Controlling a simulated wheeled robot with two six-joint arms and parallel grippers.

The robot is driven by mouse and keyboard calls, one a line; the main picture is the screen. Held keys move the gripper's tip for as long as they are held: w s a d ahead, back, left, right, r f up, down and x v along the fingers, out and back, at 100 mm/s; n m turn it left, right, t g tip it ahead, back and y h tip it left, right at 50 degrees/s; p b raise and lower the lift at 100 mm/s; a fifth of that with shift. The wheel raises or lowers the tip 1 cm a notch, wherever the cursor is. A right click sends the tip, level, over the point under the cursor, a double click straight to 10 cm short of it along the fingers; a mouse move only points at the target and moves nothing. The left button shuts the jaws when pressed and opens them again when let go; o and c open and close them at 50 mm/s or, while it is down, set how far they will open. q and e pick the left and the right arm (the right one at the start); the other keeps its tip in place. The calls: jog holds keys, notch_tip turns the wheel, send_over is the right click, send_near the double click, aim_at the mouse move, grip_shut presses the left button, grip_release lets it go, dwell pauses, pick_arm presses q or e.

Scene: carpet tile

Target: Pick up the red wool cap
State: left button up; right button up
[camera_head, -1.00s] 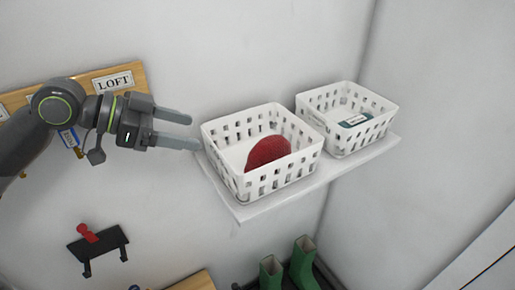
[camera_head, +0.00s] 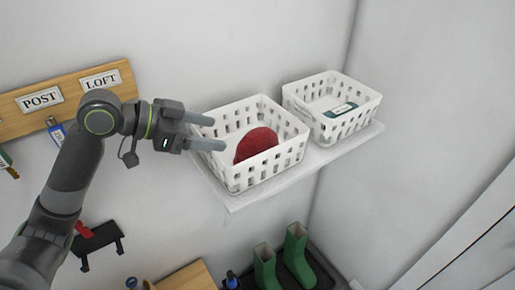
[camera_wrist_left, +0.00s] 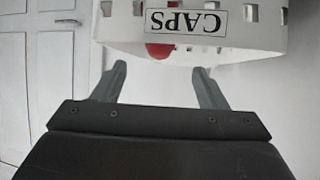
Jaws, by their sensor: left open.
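The red wool cap (camera_head: 256,144) lies inside the left white basket (camera_head: 252,177) on the wall shelf. A small part of the cap (camera_wrist_left: 159,51) shows in the left wrist view, just under the CAPS label (camera_wrist_left: 187,18) on the basket. My left gripper (camera_head: 212,133) is open and empty at the left side of this basket, its fingers pointing right toward it. In the left wrist view the two fingertips (camera_wrist_left: 162,71) are spread below the basket's labelled wall. Whether they touch the basket I cannot tell. My right gripper is not in view.
A second white basket (camera_head: 349,132) with a teal item (camera_head: 341,110) stands to the right on the same shelf (camera_head: 235,203). A wooden key board (camera_head: 70,87) hangs behind my left arm. Green boots (camera_head: 297,254) stand below. A wall rises close behind the baskets.

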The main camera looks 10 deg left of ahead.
aim_at(245, 137)
pick_arm(q)
jog(key=p+x, duration=0.2)
jog(key=x, duration=0.4)
jog(key=shift+d+r, duration=0.1)
jog(key=shift+r, duration=0.1)
jog(key=p+x, duration=0.1)
jog(key=x, duration=0.2)
jog(key=shift+r+p, duration=0.15)
jog(key=shift+p, duration=0.15)
jog(key=shift+w+d+f, duration=0.3)
jog(key=shift+d+f, duration=0.1)
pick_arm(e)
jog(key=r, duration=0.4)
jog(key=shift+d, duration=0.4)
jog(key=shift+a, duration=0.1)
pick_arm(q)
jog(key=shift+c, duration=0.8)
jog(key=c, duration=0.9)
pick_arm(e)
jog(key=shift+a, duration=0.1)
